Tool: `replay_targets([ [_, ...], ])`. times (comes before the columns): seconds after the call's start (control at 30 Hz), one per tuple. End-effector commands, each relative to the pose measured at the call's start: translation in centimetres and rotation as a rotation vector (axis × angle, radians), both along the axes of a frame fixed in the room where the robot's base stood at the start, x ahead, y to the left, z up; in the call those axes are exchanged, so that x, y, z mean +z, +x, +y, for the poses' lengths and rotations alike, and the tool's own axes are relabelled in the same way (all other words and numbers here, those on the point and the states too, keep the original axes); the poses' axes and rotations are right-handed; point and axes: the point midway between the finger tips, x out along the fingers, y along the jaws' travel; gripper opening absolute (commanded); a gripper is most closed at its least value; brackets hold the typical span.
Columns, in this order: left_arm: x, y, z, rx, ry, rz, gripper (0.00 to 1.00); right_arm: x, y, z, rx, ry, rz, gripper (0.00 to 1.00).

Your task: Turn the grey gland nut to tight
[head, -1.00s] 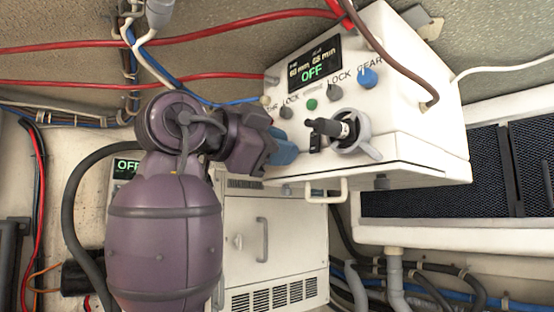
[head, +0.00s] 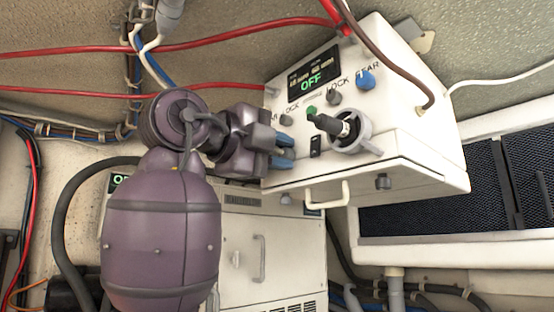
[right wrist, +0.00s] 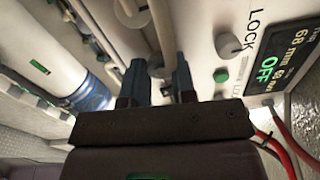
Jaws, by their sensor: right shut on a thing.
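My right gripper (head: 284,148) is at the lower left of the white control box's front face (head: 292,175). Its blue-grey fingers stand one above the other, with a narrow gap. In the right wrist view my right gripper (right wrist: 158,86) has its fingers on both sides of a small grey part, which I take for the gland nut (right wrist: 158,72). The nut is mostly hidden by the fingers in both views, so its turn mark cannot be read. The left gripper is not in view.
A black lever in a grey winged collar (head: 352,135) juts out right of the gripper, with a black rocker switch (head: 316,147) between. Grey LOCK knobs, a green button (head: 311,112) and a blue knob (head: 365,79) sit above. A white handle (head: 326,194) hangs below.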

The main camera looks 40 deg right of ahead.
Motion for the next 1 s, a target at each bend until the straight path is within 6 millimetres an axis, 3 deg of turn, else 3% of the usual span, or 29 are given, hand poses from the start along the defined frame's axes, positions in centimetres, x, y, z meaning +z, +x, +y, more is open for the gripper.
replay_targets([
  [0.4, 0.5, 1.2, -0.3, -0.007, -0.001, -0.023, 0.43, -0.1, 0.0, 0.0, -0.001, 0.012, -0.124, 0.01],
  [0.83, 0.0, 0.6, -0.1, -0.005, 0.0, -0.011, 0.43, -0.1, 0.0, 0.0, -0.001, 0.013, -0.131, 0.01],
  [0.87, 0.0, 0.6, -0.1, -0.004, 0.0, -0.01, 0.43, -0.1, 0.0, 0.0, -0.001, 0.013, -0.131, 0.29],
  [1.0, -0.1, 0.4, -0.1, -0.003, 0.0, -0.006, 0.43, -0.1, 0.0, 0.0, 0.0, 0.012, -0.13, 0.5],
])
